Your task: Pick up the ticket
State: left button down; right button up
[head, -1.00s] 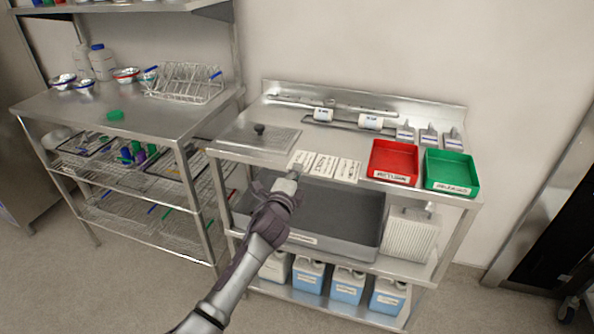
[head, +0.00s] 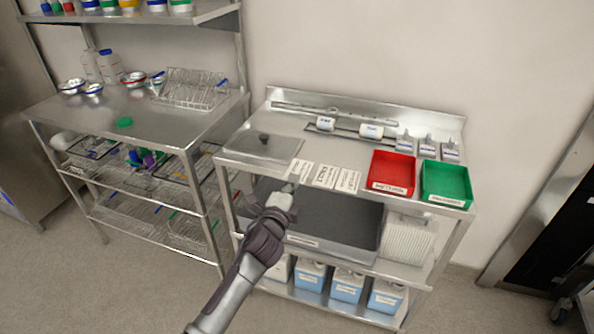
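Three white printed tickets lie side by side near the front edge of the steel table: a left one (head: 301,172), a middle one (head: 325,176) and a right one (head: 347,181). My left gripper (head: 289,188) is just in front of and to the left of the left ticket, by the table's front edge. Its fingers are small and partly hidden by its own body, so I cannot tell whether they are open or hold anything. My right gripper is not in view.
A red bin (head: 392,174) and a green bin (head: 446,184) stand right of the tickets. A large grey tub (head: 340,219) sits below the tabletop. Blue-and-white jugs (head: 347,284) stand on the bottom shelf.

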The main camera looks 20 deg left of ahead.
pick_arm(q)
jog(key=s+r+p, duration=0.3)
jog(key=s+p, duration=0.1)
jog(key=s, duration=0.4)
jog(key=shift+s, duration=0.1)
dwell(0.7)
